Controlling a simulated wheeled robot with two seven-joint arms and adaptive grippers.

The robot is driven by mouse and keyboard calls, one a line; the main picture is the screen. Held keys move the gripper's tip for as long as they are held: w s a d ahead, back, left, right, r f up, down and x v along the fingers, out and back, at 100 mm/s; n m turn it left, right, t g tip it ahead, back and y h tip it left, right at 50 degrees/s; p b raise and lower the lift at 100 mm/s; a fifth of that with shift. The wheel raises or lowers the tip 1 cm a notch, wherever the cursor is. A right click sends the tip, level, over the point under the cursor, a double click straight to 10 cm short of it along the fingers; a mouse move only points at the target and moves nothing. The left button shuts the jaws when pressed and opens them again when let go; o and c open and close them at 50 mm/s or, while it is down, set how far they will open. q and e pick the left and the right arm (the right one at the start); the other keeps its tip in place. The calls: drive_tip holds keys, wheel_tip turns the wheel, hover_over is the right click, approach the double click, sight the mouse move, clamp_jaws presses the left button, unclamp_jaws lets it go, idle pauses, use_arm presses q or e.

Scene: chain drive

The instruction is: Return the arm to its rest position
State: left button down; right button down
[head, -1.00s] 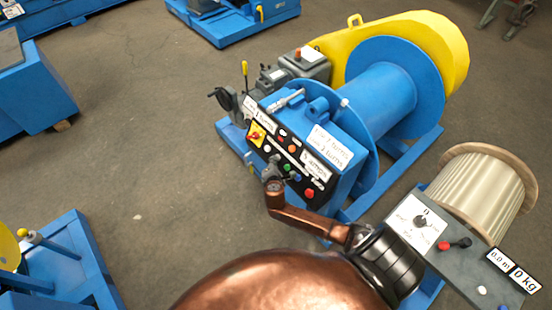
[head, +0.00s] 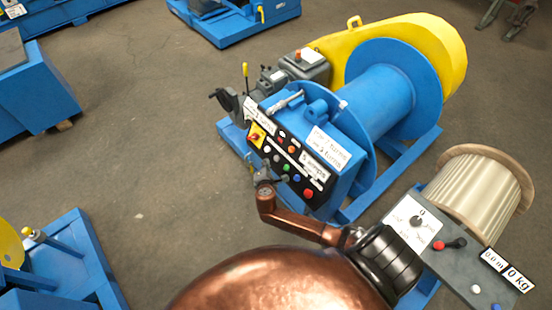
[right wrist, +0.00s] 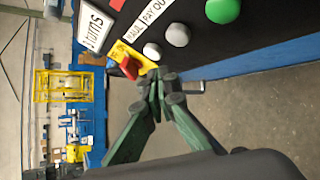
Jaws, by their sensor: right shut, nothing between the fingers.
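My right gripper (head: 262,174) is in front of the lower left part of the winch's control panel (head: 290,165). It is small and dark in the head view. In the right wrist view its green fingers (right wrist: 160,88) meet at the tips, shut and empty. The tips appear close to the red switch (right wrist: 129,67) on its yellow plate and to the grey and white buttons. I cannot tell whether they touch the panel. My right arm comes in copper-coloured from the bottom of the head view. My left gripper is not in view.
The blue winch drum (head: 375,95) with its yellow chain guard (head: 445,50) stands behind the panel. A grey console (head: 450,265) and a rope spool (head: 480,190) are at the right. Blue machine frames stand at the left. The floor at left centre is clear.

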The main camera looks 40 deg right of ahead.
drive_tip(key=shift+s+a+r+p, duration=0.1)
drive_tip(key=shift+a+r+p, duration=0.3)
drive_tip(key=shift+a, duration=0.55)
drive_tip(key=s+d+f+m+g+y, duration=0.1)
drive_tip(key=s+f+m+g+y, duration=0.15)
drive_tip(key=s+f, duration=1.1)
drive_tip(key=s+d+f+m+g+y, duration=0.15)
drive_tip(key=s+f+m+g, duration=0.25)
drive_tip(key=s+f, duration=0.9)
drive_tip(key=s+a+f+m+g+y, duration=0.1)
drive_tip(key=s+f+m, duration=0.2)
drive_tip(key=s, duration=0.7)
drive_tip(key=s+a+f+m+g+y, duration=0.1)
drive_tip(key=s+a+f+m, duration=0.1)
drive_tip(key=s+f, duration=0.5)
drive_tip(key=s+a+f+m+g+y, duration=0.1)
drive_tip(key=s+f+m, duration=0.3)
drive_tip(key=s, duration=1)
wheel_tip(320, 180, down, 2)
drive_tip(key=shift+s+a+f+m, duration=0.1)
drive_tip(key=shift+s+a+m, duration=0.15)
drive_tip(key=shift+a+m, duration=0.1)
